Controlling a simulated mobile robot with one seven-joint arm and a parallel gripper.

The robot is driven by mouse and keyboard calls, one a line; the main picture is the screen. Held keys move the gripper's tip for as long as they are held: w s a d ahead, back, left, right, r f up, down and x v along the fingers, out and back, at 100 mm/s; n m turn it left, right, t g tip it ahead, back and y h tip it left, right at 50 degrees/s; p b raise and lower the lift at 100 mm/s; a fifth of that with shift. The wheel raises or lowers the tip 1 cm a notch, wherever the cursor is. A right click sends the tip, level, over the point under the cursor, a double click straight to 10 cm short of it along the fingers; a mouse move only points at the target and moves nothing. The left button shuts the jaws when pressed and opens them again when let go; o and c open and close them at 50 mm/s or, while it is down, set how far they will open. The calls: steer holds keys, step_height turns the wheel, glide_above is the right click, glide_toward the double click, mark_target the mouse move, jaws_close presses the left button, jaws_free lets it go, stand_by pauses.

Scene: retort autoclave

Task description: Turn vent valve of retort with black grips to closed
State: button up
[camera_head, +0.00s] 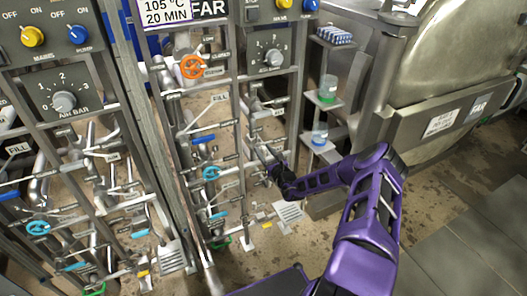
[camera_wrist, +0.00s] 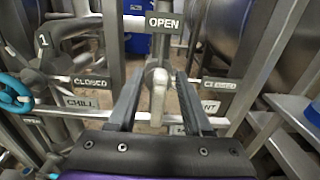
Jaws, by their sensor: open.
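In the wrist view, a pale grey metal valve handle (camera_wrist: 158,98) points down and toward me from its pipe fitting. An OPEN plate (camera_wrist: 164,22) is above it, with a CLOSED plate on the left (camera_wrist: 88,83) and another on the right (camera_wrist: 219,85). A label ending in "NT" (camera_wrist: 211,106) is partly hidden by my right finger. My gripper (camera_wrist: 160,78) is open, one finger on each side of the handle, with gaps visible. In the head view my gripper (camera_head: 266,158) reaches into the right pipe rack; the handle is too small to make out there. No black grips are distinguishable.
A blue handwheel (camera_wrist: 14,93) and CHILL label (camera_wrist: 86,102) are left of my gripper. Upright rack posts stand on both sides. Shelves with a jar (camera_head: 327,88) and bottle (camera_head: 319,133) are to the right, before a large steel vessel (camera_head: 450,55). An orange handwheel (camera_head: 192,67) is at upper left.

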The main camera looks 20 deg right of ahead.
steer(key=shift+w, duration=0.25)
jaws_close()
